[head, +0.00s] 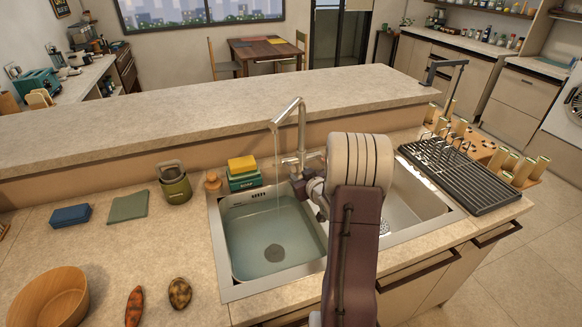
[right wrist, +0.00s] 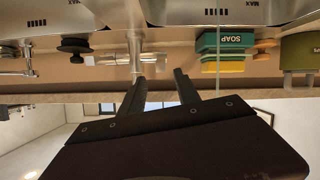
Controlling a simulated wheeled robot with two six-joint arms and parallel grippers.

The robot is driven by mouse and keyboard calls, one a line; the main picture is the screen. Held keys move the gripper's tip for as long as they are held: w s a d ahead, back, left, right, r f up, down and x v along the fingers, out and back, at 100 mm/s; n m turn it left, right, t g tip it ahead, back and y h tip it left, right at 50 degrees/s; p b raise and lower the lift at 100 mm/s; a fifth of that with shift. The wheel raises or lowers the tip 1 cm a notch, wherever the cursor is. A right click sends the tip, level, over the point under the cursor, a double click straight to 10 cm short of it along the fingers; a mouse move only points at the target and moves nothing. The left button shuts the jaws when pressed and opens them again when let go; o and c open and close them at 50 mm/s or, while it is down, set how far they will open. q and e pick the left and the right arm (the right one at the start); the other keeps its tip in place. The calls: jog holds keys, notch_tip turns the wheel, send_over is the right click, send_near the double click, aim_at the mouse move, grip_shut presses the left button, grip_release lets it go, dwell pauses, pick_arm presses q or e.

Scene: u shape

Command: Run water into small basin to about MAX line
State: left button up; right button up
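The tap (head: 290,125) stands behind the sink, its spout over the left basin (head: 215,225). A thin water stream (head: 277,165) falls from it. Pale teal water (head: 260,240) covers the basin floor and drain and reaches partway up the walls. A MAX mark (right wrist: 248,3) shows on a basin wall in the right wrist view; its height against the water is hard to judge. My right gripper (right wrist: 158,75) is at the tap's base and lever (right wrist: 145,58), fingers apart; contact is unclear. In the head view my right arm hides part of the right basin (head: 400,205). My left gripper is out of view.
Yellow sponge and green soap box (head: 243,172) stand behind the left basin. A green canister (head: 174,182), cloths and a wooden bowl (head: 48,298) lie left. A black drying rack (head: 458,175) stands right. A raised ledge (head: 200,110) runs behind.

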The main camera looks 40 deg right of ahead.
aim_at(291, 168)
jog(key=p+x, duration=0.1)
jog(key=x, duration=0.8)
jog(key=shift+w+f, duration=0.25)
jog(key=shift+w, duration=0.05)
jog(key=shift+c, duration=0.3)
grip_shut()
dwell(0.6)
